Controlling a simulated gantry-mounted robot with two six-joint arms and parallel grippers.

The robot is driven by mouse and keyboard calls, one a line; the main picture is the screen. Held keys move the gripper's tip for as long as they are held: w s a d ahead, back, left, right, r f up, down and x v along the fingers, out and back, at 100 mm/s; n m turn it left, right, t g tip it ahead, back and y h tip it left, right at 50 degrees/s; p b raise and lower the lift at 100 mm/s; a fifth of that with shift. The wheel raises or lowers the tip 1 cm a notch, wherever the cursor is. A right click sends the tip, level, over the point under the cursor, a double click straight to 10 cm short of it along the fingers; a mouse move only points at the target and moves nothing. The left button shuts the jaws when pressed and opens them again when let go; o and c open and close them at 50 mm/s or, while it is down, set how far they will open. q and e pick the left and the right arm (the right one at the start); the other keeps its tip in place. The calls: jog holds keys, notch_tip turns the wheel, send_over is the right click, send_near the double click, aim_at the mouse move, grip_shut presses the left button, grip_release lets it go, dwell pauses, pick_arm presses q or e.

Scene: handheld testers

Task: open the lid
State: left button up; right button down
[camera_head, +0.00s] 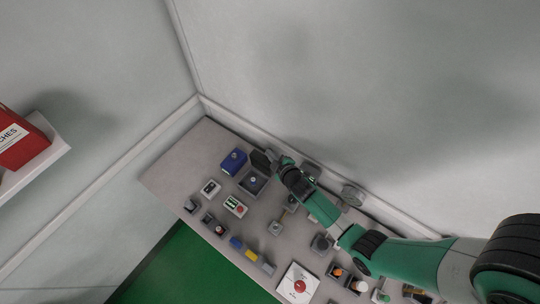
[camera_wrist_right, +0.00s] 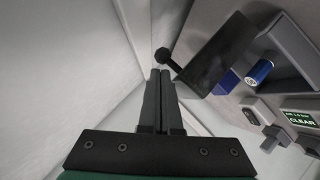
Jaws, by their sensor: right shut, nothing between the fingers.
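The lid (camera_head: 261,161) is a dark grey plate standing raised at the back edge of a grey box (camera_head: 253,183). My right gripper (camera_head: 276,159) is just right of the lid. In the right wrist view its fingers (camera_wrist_right: 161,74) are together and empty, their tips close to the knob; contact cannot be told. My left gripper is not in view.
A blue box (camera_head: 234,161) is left of the lid. A wall rises close behind the lid. My right arm passes over the table's right side. The table's far left corner is clear.

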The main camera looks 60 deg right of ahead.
jog(key=shift+a, duration=0.2)
jog(key=r+p, duration=0.1)
jog(key=a+r+p, duration=0.1)
jog(key=r+p, duration=0.2)
jog(key=r, duration=0.1)
jog(key=shift+s+a, duration=0.3)
jog(key=shift+a, duration=0.05)
jog(key=d+p+v, duration=0.1)
jog(key=p+v, duration=0.1)
jog(key=v, duration=0.7)
jog(key=shift+s, duration=0.5)
